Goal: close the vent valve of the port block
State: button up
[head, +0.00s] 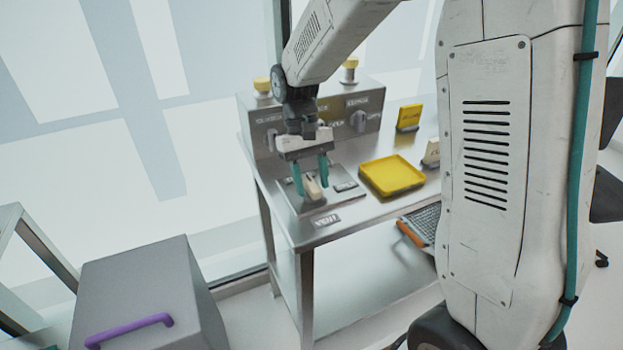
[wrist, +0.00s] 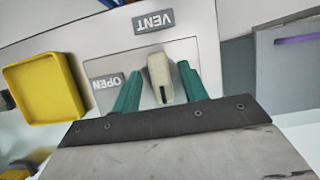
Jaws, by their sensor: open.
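The vent valve's cream lever (head: 313,188) stands on a flat metal plate (head: 338,198) at the front of the steel table, and shows in the wrist view (wrist: 159,72). A VENT label (wrist: 153,21) lies beyond it and an OPEN label (wrist: 107,82) to its left in the wrist view. The lever's length runs roughly toward the VENT label, with a dark mark near its gripper-side end. My gripper (head: 311,174) is open, its teal fingers on either side of the lever. The right finger looks closer to it in the wrist view; contact cannot be told.
A steel box (head: 262,132) with knobs and yellow-topped posts stands behind the plate. A yellow tray (head: 391,175) lies to the right, near a yellow sign (head: 409,117) and a cream block (head: 431,153). A grey bin (head: 145,285) with a purple handle stands front left.

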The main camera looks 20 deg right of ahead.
aim_at(311, 180)
jog(key=v, duration=0.7)
jog(key=shift+r, duration=0.35)
jog(key=shift+w, duration=0.2)
jog(key=shift+s+d+f, duration=0.1)
jog(key=shift+s+f, duration=0.2)
jog(key=shift+s, duration=0.3)
jog(key=shift+s+f, duration=0.3)
jog(key=shift+s, duration=0.3)
jog(key=s+d+r+t, duration=0.1)
jog(key=s+r+t, duration=0.2)
jog(key=s, duration=0.8)
jog(key=s+d+r+t, duration=0.1)
jog(key=s+r+t, duration=0.1)
jog(key=s, duration=1)
jog(key=shift+s+d+r+t, duration=0.25)
jog(key=shift+d+r+t, duration=0.15)
jog(key=shift+r, duration=0.1)
